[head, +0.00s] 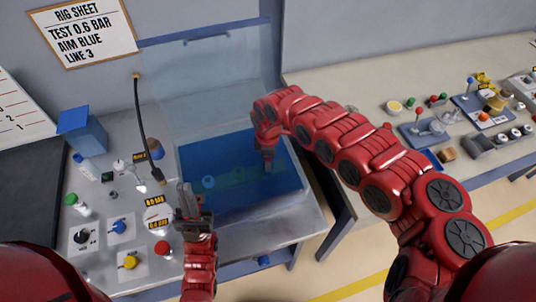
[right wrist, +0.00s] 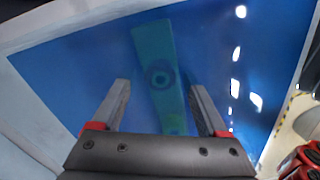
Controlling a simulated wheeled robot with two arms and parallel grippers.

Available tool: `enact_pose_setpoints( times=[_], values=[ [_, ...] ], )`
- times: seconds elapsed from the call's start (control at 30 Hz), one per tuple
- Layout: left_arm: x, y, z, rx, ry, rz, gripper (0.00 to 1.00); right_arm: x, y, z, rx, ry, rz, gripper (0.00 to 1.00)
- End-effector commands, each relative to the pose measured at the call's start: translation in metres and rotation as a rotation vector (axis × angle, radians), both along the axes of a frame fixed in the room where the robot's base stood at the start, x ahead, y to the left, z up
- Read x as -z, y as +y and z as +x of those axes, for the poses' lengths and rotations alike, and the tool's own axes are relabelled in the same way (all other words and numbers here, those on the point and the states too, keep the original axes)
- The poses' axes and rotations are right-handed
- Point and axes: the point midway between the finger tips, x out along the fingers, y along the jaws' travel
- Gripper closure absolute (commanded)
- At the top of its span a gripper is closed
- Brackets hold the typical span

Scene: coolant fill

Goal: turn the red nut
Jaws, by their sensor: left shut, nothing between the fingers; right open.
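A tank of blue liquid (head: 215,212) holds a submerged bar, tinted teal, with several round fittings on it. No nut shows clearly as red through the blue liquid. In the right wrist view, the bar (right wrist: 150,40) runs between the fingers with a round ringed fitting (right wrist: 160,75) on it. My right gripper (head: 267,166) reaches down over the right part of the tank, and its open fingers (right wrist: 160,92) show on either side of the bar. I cannot tell its depth relative to the fitting. My left gripper (head: 184,196) is shut and empty at the tank's left edge.
A clear panel (head: 210,85) stands behind the tank. Left of it is a control panel with a red knob (head: 162,247), a yellow knob (head: 130,262), a blue knob (head: 119,227) and a black hose (head: 142,125). A second bench with parts (head: 425,130) stands at right.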

Motion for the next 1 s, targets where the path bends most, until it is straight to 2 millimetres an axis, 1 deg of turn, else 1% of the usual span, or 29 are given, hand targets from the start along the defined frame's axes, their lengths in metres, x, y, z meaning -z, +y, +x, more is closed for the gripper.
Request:
enact_pose_setpoints(
  times=[0.07, 0.17, 0.37, 0.4, 0.43, 0.77, 0.8, 0.9, 1.0],
  values=[
    [0.003, 0.0, 0.0, 0.0, 0.0, 0.0, 1.0, -0.005, 0.0, 0.001, 0.001, -0.004, 0.001, 0.23],
    [0.007, 0.0, 0.0, 0.0, 0.0, 0.0, 1.0, -0.018, -0.001, 0.002, 0.002, -0.006, 0.002, 0.23],
    [0.019, 0.0, 0.0, 0.0, 0.0, 0.0, 1.0, -0.055, -0.001, 0.002, 0.001, -0.007, 0.0, 0.23],
    [0.008, 0.0, 0.0, 0.0, 0.0, 0.0, 1.0, -0.068, -0.001, 0.0, -0.003, -0.002, -0.003, 0.23],
    [0.003, 0.0, 0.0, 0.0, 0.0, 0.0, 1.0, -0.073, -0.001, 0.0, -0.003, -0.002, -0.005, 0.23],
    [-0.028, 0.0, 0.0, 0.0, 0.0, 0.0, 1.0, -0.122, -0.002, 0.001, 0.001, -0.003, -0.008, 0.23],
    [-0.04, 0.0, 0.0, 0.0, 0.0, 0.0, 1.0, -0.136, -0.002, 0.001, 0.002, -0.002, -0.008, 0.23],
    [-0.055, 0.0, 0.0, 0.0, 0.0, 0.0, 1.0, -0.158, -0.001, 0.002, 0.0, -0.005, -0.004, 0.23],
    [-0.065, 0.0, 0.0, 0.0, 0.0, 0.0, 1.0, -0.167, 0.0, 0.0, 0.0, -0.002, 0.0, 0.23]
  ],
)
